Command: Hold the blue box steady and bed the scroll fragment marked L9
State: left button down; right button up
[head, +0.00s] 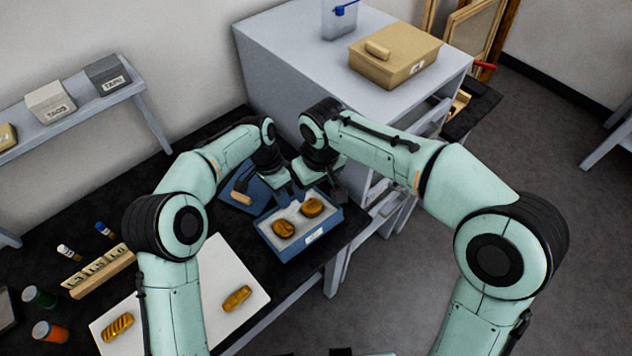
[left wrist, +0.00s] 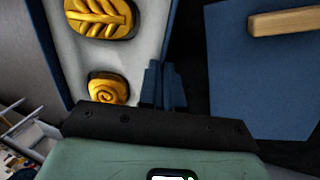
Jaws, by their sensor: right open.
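The blue box (head: 318,243) stands on the black bench with pale padding inside. Two gold fragments lie in it: a leaf-patterned one (head: 284,229) nearer me and a spiral scroll one (head: 311,207) farther back. In the left wrist view the leaf one (left wrist: 100,16) and the scroll one (left wrist: 107,89) rest in the padding. No L9 mark is legible. My left gripper (head: 283,194) is at the box's back left; its fingers (left wrist: 162,86) are close together about the blue wall. My right gripper (head: 328,190) is open and empty by the back right corner, close to the scroll fragment.
A blue lid (head: 230,189) with a wooden handle lies left of the box. A white board (head: 190,290) carries two more gold fragments (head: 237,298) (head: 117,326). A wooden letter rack (head: 100,273) and jars stand left. A grey cabinet (head: 300,60) rises behind.

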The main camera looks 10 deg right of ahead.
pick_arm(q)
jog(key=shift+s+f, duration=0.1)
jog(key=shift+f, duration=0.1)
jog(key=c, duration=1.2)
grip_release()
jog(key=shift+c, duration=0.2)
jog(key=shift+r, duration=0.1)
jog(key=v, duration=1.2)
jog(key=shift+d, duration=0.1)
